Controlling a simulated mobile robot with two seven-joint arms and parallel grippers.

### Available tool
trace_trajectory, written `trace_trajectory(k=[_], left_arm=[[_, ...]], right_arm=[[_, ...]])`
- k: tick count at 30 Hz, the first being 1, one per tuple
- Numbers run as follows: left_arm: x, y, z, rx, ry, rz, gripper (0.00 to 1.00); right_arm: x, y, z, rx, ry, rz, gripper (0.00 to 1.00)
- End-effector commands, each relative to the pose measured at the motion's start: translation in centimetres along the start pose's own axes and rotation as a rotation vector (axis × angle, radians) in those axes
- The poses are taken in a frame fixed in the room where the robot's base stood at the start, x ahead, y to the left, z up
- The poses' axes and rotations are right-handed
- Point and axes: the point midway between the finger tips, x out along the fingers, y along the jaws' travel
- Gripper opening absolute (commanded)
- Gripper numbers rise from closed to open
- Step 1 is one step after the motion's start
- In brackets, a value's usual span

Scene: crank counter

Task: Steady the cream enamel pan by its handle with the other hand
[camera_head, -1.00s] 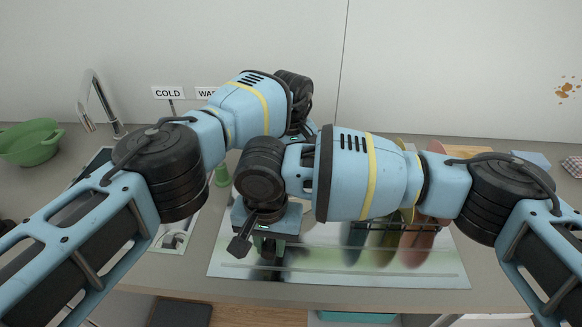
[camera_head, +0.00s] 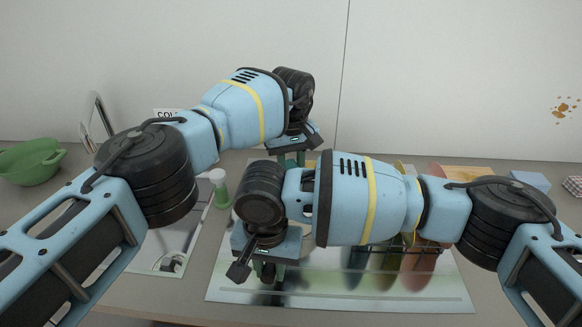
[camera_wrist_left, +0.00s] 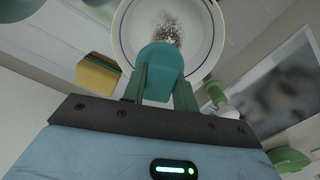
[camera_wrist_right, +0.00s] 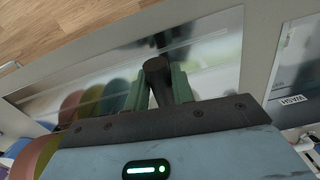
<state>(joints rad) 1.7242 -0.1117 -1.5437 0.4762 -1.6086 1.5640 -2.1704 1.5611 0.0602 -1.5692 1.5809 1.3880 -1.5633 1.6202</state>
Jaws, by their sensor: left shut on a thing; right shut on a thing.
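The cream enamel pan (camera_wrist_left: 208,50) with a dark rim line shows in the left wrist view, dark specks on its bottom. In the head view my right arm hides it. My right gripper (camera_head: 266,275) is low over the counter. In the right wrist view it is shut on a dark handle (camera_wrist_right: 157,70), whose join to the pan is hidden. My left gripper (camera_head: 291,158) is raised farther back. It is shut on a teal piece (camera_wrist_left: 160,65), which overlaps the pan in the left wrist view; I cannot tell whether they touch.
A shiny mat (camera_head: 340,293) covers the middle of the counter. A rack with several coloured plates (camera_head: 420,268) stands at right, partly behind my right arm. A green-and-white bottle (camera_head: 220,188) stands left of the mat. A green bowl (camera_head: 30,163) is at far left.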

Motion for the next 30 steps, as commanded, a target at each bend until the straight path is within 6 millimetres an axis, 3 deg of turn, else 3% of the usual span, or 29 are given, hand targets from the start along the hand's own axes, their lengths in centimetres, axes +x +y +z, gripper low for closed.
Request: trace_trajectory(k=[10,24,30], left_arm=[[1.0,0.0,0.0,0.000,0.000,-0.001,0.00],[5.3,-0.1,0.0,0.000,0.000,-0.001,0.00],[6.2,-0.1,0.0,-0.001,0.001,-0.001,0.00]], right_arm=[[-0.1,0.0,0.0,0.000,0.001,0.000,0.00],[-0.1,0.0,0.0,0.000,0.001,0.000,0.00],[-0.1,0.0,0.0,0.000,0.001,0.000,0.00]])
